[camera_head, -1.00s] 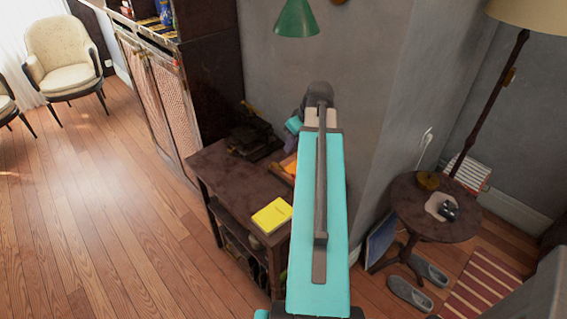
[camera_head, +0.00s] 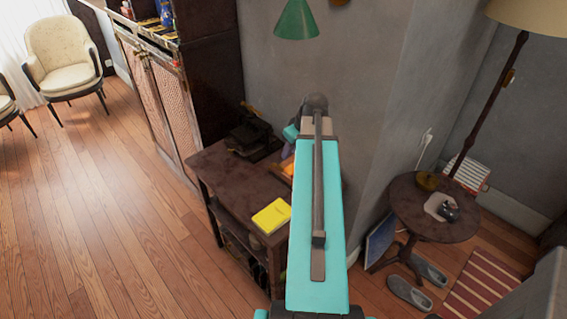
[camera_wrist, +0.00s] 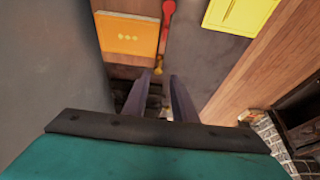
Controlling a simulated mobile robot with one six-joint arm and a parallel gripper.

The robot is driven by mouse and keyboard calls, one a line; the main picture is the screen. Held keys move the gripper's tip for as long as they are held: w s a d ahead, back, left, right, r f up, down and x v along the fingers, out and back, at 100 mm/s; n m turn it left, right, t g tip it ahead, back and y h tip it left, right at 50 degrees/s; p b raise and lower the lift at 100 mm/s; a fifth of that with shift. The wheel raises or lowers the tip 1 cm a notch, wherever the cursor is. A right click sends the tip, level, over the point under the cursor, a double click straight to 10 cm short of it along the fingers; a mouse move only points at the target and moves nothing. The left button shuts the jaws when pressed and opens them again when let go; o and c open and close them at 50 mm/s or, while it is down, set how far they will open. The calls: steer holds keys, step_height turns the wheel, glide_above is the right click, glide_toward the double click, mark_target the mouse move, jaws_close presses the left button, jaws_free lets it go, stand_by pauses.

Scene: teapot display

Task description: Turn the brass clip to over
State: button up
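A small brass-coloured piece, perhaps the brass clip (camera_wrist: 158,69), shows in the wrist view at the edge of the dark desk, below a red-ended rod. It is small, and I cannot tell which way it is turned. My gripper (camera_wrist: 155,80) has two dark purple fingers standing apart with a gap between them, and nothing is seen held. The brass piece lies in line with that gap, just past the fingertips in the picture; I cannot tell whether they touch. In the head view my turquoise arm hides the clip and most of the gripper.
The dark desk (camera_head: 235,181) carries a yellow book (camera_head: 271,216), an orange book (camera_wrist: 127,35) and a dark machine (camera_head: 250,135). The red-ended rod (camera_wrist: 169,10) lies beside the orange book. A grey wall (camera_head: 375,110) stands close on the right. Open wood floor (camera_head: 110,220) is at left.

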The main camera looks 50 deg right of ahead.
mark_target(283, 167)
steer(key=shift+p+x, duration=1.15)
steer(key=shift+x, duration=3.85)
steer(key=shift+c, duration=0.4)
